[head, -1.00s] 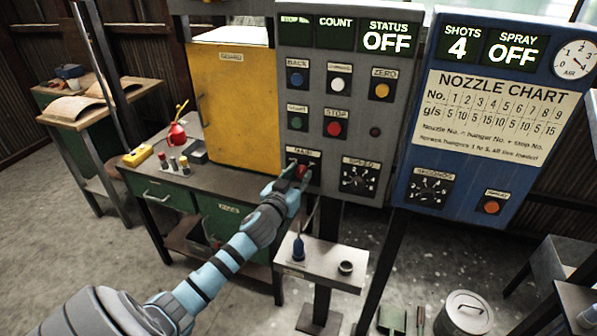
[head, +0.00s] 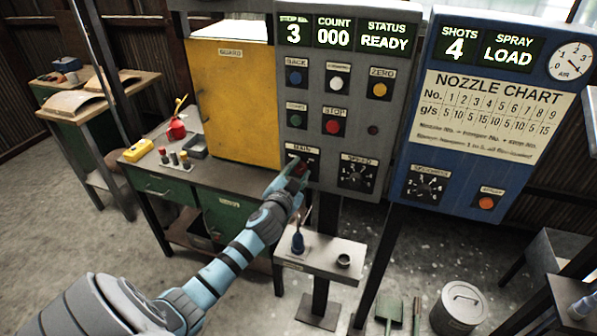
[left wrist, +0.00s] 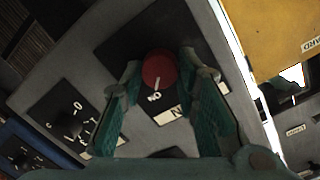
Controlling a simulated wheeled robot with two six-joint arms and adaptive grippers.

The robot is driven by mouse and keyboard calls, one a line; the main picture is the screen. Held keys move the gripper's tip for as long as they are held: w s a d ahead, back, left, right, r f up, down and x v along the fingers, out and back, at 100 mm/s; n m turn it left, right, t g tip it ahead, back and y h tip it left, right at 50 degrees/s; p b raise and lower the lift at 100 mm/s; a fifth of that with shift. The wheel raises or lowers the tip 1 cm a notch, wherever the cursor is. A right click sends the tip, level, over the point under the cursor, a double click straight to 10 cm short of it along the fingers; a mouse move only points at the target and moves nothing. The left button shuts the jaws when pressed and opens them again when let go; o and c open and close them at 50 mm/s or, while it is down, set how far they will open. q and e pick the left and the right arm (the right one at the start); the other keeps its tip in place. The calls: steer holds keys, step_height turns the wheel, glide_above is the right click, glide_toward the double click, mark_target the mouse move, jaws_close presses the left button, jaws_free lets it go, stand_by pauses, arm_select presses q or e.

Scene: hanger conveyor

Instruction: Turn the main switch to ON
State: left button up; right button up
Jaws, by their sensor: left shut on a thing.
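The main switch (left wrist: 160,68) is a red round knob on a dark plate at the lower left of the grey control panel (head: 348,105). In the left wrist view its white pointer mark points to the "ON" label. My left gripper (head: 294,172) is at the knob, and its two fingers stand on either side of it in the left wrist view (left wrist: 160,85). It is shut on the knob. The panel displays are lit and read stop 3, count 000 and status READY. In the head view the gripper partly hides the knob. My right gripper is not in view.
The speed dial (head: 357,173) is right of the switch. The blue panel (head: 480,120) reads shots 4 and spray LOAD. The yellow guard (head: 233,105) stands to the left.

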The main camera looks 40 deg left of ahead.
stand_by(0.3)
arm_select(q)
steer(key=o, duration=1.2)
steer(key=shift+c, duration=0.2)
steer(key=v, duration=1.2)
steer(key=shift+w, duration=0.1)
